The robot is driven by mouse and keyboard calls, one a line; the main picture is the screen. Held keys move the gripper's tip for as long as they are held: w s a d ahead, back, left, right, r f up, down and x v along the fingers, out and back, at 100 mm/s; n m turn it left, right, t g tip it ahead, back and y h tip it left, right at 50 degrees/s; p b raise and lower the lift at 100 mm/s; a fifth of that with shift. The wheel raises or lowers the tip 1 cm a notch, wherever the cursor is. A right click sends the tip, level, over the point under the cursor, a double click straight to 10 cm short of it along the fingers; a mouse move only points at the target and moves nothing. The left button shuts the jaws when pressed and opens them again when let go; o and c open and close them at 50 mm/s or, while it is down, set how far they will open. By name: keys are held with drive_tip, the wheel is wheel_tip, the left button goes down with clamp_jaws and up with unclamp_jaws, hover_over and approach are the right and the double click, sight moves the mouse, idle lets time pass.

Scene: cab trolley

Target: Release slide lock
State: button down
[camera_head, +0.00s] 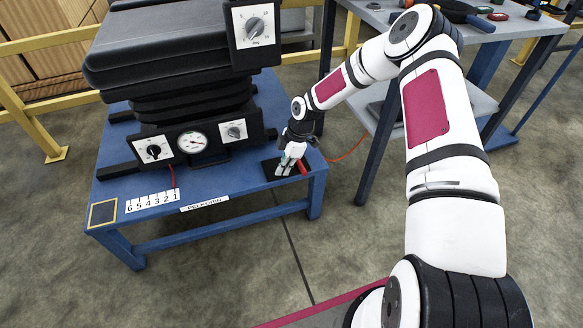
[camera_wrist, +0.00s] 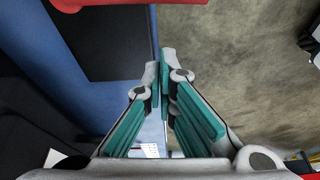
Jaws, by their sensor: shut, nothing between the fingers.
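A red part (camera_head: 303,167), which may be the slide lock's handle, shows beside my gripper (camera_head: 287,168) at the right end of the blue trolley table. A black plate (camera_head: 271,168) lies on the table there. In the wrist view, a red bar (camera_wrist: 150,3) crosses the top edge, beyond my fingertips (camera_wrist: 160,62), and the black plate (camera_wrist: 100,38) lies to the left. My gripper is shut and empty, pointing down over the blue table's edge. Clear space shows between the fingertips and the red bar in the wrist view. I cannot tell their height difference.
A black seat unit (camera_head: 180,60) with dials and a gauge (camera_head: 192,142) stands on the blue table (camera_head: 240,185). A grey workbench (camera_head: 480,25) with tools stands at the right. A yellow rail (camera_head: 40,45) runs behind. Floor in front is clear.

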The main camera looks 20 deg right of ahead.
drive_tip(key=p+v, duration=0.2)
drive_tip(key=v, duration=0.7)
drive_tip(key=shift+w+d+r, duration=0.2)
drive_tip(key=s+r+m+h, duration=0.25)
drive_tip(key=s+r, duration=0.35)
drive_tip(key=r, duration=0.3)
drive_tip(key=s+r+m+g+h, duration=0.1)
drive_tip(key=s+r+m, duration=0.2)
drive_tip(key=s+r, duration=0.5)
drive_tip(key=s+r+m+h, duration=0.2)
drive_tip(key=s+r, duration=0.2)
drive_tip(key=r, duration=0.7)
drive_tip(key=s+a+r+m+y, duration=0.1)
drive_tip(key=s+r+m, duration=0.15)
drive_tip(key=s, duration=0.65)
drive_tip(key=s+a+r+m+t, duration=0.15)
drive_tip(key=s+m, duration=0.25)
drive_tip(key=s, duration=0.5)
drive_tip(key=s+r+m+y, duration=0.1)
drive_tip(key=s+r+m, duration=0.2)
drive_tip(key=s, duration=0.6)
wheel_tip(320, 180, up, 29)
drive_tip(key=t+p, duration=0.3)
drive_tip(key=p, duration=2.4)
drive_tip(key=shift+s+f, duration=0.2)
